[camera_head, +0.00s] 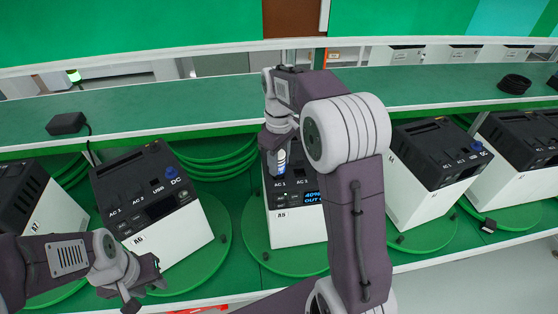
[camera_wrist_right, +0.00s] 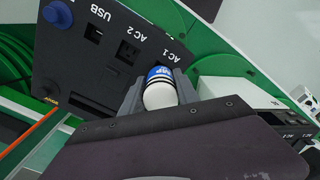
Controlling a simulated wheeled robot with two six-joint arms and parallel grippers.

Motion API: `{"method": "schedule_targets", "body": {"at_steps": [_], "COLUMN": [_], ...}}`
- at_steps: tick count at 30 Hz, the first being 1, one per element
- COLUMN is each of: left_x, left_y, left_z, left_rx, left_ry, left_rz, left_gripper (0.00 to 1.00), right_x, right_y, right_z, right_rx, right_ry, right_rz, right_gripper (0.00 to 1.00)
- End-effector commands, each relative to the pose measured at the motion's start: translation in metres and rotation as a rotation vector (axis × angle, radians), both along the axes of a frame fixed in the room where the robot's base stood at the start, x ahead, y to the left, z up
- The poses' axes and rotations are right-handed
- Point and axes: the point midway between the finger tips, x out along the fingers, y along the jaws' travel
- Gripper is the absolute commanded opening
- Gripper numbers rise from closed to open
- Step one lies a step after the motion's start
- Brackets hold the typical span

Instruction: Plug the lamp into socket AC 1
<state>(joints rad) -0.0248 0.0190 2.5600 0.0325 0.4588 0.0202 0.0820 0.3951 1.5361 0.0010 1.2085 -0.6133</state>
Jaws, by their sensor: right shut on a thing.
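My right gripper (camera_head: 277,165) is shut on the lamp plug (camera_wrist_right: 160,94), a white rounded body with a blue printed band. In the head view the plug (camera_head: 281,157) is over the top of the middle power station (camera_head: 290,231), which has a lit "40% OUT" display. In the right wrist view the plug is at the AC 1 label (camera_wrist_right: 157,47); it hides the AC 1 socket, and I cannot tell whether its pins are in. The AC 2 socket (camera_wrist_right: 127,51) beside it is empty. My left gripper (camera_head: 143,281) is open and empty at the lower left.
Similar stations stand on green turntables to the left (camera_head: 186,243) and right (camera_head: 408,212). A black adapter (camera_head: 67,122) with a cable lies on the green shelf (camera_head: 190,105). My right arm hides part of the middle station.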

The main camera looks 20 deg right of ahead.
Motion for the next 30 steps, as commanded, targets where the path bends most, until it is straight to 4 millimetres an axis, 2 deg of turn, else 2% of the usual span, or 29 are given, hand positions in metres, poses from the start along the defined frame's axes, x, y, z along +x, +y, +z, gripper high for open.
{"method": "schedule_targets", "body": {"at_steps": [26,27,30], "left_x": [0.0,0.0,0.0], "left_y": [0.0,0.0,0.0], "left_z": [-0.01,-0.01,-0.01], "left_rx": [0.0,0.0,0.0], "left_ry": [0.0,0.0,0.0], "left_rz": [0.0,0.0,0.0], "left_gripper": [0.36,0.36,0.36], "right_x": [0.0,0.0,0.0], "right_y": [0.0,0.0,0.0], "right_z": [-0.018,-0.019,-0.018], "right_rx": [0.0,0.0,0.0], "right_ry": [0.0,0.0,0.0], "right_rz": [0.0,0.0,0.0], "right_gripper": [0.0,0.4,0.62]}}
